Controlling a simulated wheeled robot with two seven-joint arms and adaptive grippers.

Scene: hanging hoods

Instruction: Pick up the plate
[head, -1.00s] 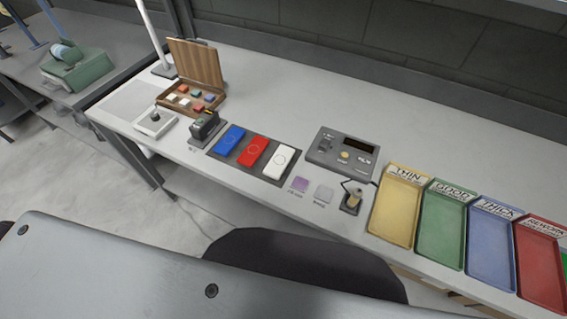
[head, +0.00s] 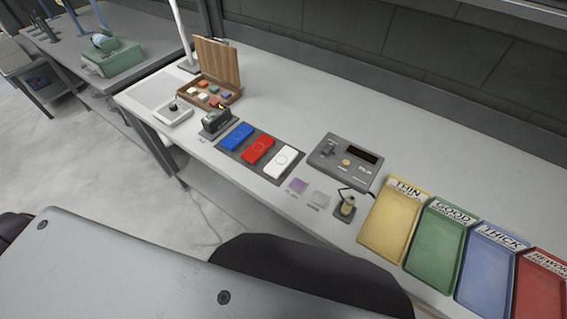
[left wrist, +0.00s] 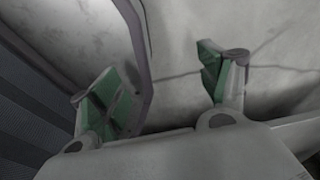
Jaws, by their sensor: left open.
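Two small thin square plates lie side by side on the workbench (head: 300,120): a purple one (head: 298,186) and a pale grey one (head: 319,199). I cannot tell which is the task's plate. Both lie flat, with nothing on them. My left gripper (left wrist: 160,88) shows in the left wrist view, with its green-padded fingers wide apart and nothing between them. Pale floor and a dark curved edge lie beyond the fingers. Neither gripper shows in the head view, and no plate shows in the left wrist view.
Left of the plates is a dark mat with blue (head: 236,137), red (head: 258,150) and white (head: 281,161) blocks. A grey meter (head: 345,160) stands behind them. Coloured trays, starting with yellow (head: 390,225), line the right. An open wooden box (head: 218,65) stands far left.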

